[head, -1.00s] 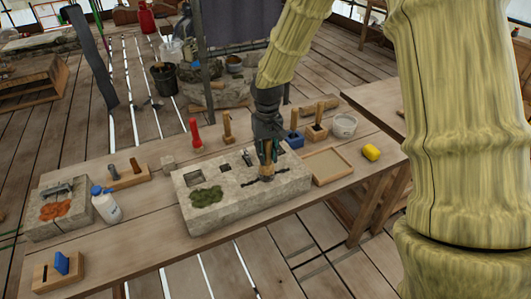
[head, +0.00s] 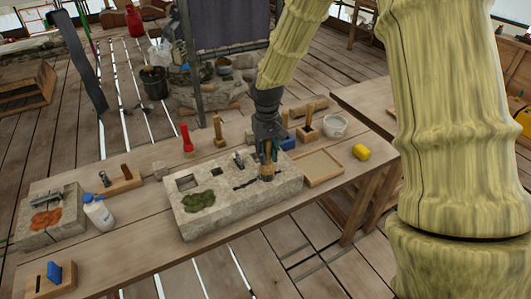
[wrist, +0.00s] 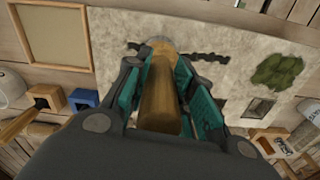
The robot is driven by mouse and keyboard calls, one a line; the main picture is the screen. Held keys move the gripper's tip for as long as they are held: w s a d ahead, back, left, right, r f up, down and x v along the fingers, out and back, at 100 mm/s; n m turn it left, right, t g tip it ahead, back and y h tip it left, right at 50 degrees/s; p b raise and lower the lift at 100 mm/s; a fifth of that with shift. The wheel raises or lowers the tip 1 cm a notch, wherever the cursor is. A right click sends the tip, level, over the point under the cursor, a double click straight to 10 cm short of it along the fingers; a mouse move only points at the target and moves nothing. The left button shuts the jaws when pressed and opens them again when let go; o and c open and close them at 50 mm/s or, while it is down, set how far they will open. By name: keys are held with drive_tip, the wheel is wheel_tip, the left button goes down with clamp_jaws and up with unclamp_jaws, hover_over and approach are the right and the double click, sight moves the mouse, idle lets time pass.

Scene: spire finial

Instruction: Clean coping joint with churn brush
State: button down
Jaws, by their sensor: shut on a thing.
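My gripper (head: 268,150) is shut on the wooden handle of the churn brush (wrist: 160,105), which points down at the coping stone. The brush's lower end (head: 267,174) is at the dark joint line in the stone; I cannot tell whether it touches. The grey coping stone (head: 240,213) lies on the bench, with a green moss patch (head: 199,201) and square pockets in its top. In the wrist view the dark joint (wrist: 205,57) shows on both sides of the brush's round head. The bristles are hidden.
A shallow wooden tray (head: 322,168), a yellow sponge (head: 361,152) and a white bucket (head: 334,127) are to the right. A red-handled tool (head: 186,138) stands behind the stone. A white bottle (head: 98,213) and a block with an orange patch (head: 48,220) are to the left.

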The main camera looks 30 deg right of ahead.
drive_tip(key=shift+d+p, duration=0.35)
drive_tip(key=shift+d, duration=1.05)
drive_tip(key=shift+d+p, duration=0.5)
drive_tip(key=shift+d, duration=1)
drive_tip(key=shift+w+r, duration=0.1)
drive_tip(key=shift+r, duration=0.05)
wheel_tip(320, 180, up, 7)
drive_tip(key=p, duration=0.5)
